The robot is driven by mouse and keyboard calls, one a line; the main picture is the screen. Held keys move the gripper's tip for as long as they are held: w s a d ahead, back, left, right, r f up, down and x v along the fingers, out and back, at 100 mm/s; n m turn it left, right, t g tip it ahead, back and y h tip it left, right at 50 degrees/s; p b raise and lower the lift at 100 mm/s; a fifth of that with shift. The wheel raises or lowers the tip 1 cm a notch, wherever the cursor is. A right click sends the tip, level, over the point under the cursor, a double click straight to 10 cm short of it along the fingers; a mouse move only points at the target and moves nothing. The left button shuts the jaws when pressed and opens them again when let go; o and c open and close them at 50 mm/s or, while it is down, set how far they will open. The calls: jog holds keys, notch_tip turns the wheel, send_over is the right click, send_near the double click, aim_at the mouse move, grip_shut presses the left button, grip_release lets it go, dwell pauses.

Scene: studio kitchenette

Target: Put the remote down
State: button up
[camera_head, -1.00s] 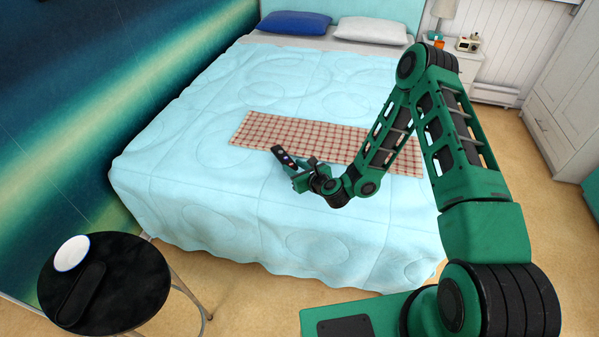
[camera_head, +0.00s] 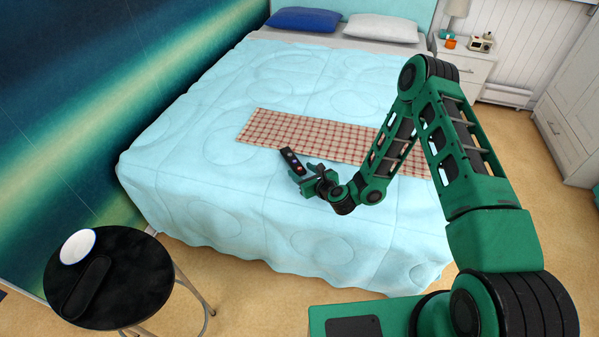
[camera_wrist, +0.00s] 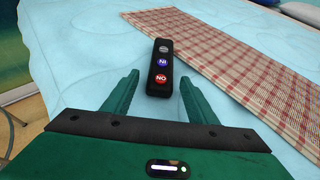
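The remote (camera_head: 292,161) is a slim black bar with grey, blue and red buttons. It lies on the pale blue bedspread (camera_head: 230,185), just in front of the checked runner. In the wrist view the remote (camera_wrist: 161,62) points away from me, its near end between my fingertips. My gripper (camera_head: 308,177) is open, low over the bed, with a clear gap on both sides of the remote. The remote's underside is hidden, so its contact with the bedspread cannot be seen directly.
A red and cream checked runner (camera_head: 290,135) lies across the bed behind the remote. A round black side table (camera_head: 130,290) at lower left bears a white bowl (camera_head: 77,246) and a dark elongated object (camera_head: 87,288). Bare bedspread surrounds the remote on the left and front.

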jog(key=shift+r, duration=0.15)
jog(key=shift+v, duration=2.95)
jog(key=shift+s+d+r, duration=0.2)
jog(key=shift+s+d, duration=0.15)
jog(key=shift+s, duration=0.1)
jog(key=shift+s+d+f, duration=0.15)
jog(key=shift+s+d, duration=0.05)
jog(key=shift+s, duration=0.2)
jog(key=shift+s+d, duration=0.15)
jog(key=shift+s, duration=0.15)
jog(key=shift+s+d+r, duration=0.2)
jog(key=shift+s+r, duration=0.05)
jog(key=shift+r, duration=0.35)
jog(key=shift+s+d, duration=0.15)
jog(key=shift+s, duration=0.4)
jog(key=shift+s+d+r, duration=0.25)
jog(key=shift+s+r, duration=0.2)
jog(key=shift+s, duration=0.05)
jog(key=shift+r, duration=0.1)
